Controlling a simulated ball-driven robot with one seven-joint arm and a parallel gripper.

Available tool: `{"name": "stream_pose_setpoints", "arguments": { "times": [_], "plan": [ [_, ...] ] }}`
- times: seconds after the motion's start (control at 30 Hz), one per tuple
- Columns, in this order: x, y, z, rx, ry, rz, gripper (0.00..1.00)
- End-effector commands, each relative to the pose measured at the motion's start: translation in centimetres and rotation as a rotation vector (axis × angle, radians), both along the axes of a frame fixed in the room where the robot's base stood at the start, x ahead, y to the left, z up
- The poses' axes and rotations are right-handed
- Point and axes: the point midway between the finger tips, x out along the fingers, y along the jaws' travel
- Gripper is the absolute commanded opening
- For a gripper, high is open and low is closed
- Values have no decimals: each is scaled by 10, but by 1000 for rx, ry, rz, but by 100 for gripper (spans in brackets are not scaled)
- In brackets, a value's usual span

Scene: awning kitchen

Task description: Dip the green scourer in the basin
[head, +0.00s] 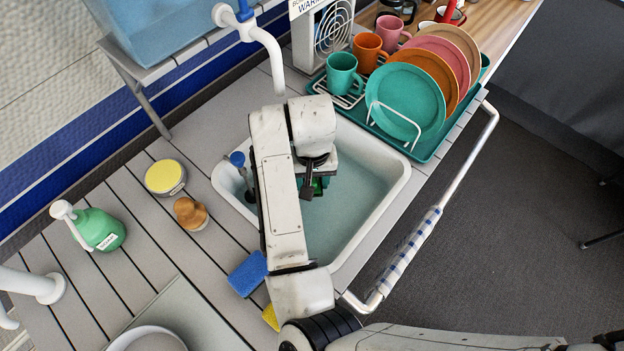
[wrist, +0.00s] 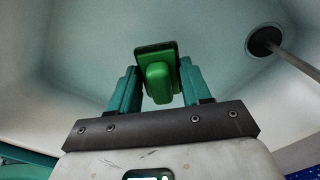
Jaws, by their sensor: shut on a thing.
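In the wrist view the green scourer (wrist: 158,75) is between the two teal fingers of my gripper (wrist: 155,85), which is shut on it. The scourer has a bright green grip and a dark pad edge. The basin (head: 385,199) is a white sink with pale blue-green water in it. In the head view my gripper (head: 318,187) is over the basin, inside its rim, mostly hidden by my arm. Only a little of the scourer shows there. The basin's inside fills the wrist view around the scourer. I cannot tell whether the scourer touches the water.
A blue-handled brush (head: 240,165) leans in the basin's left side. A dish rack (head: 424,150) with plates and mugs stands behind. A white tap (head: 268,45) hangs above.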

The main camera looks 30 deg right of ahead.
Motion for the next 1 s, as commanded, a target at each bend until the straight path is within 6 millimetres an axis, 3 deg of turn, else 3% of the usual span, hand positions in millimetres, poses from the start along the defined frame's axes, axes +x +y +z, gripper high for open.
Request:
{"name": "stream_pose_setpoints", "arguments": {
  "times": [1.0],
  "plan": [
    [0,-1,74,-1,0,-1,15]
  ]
}}
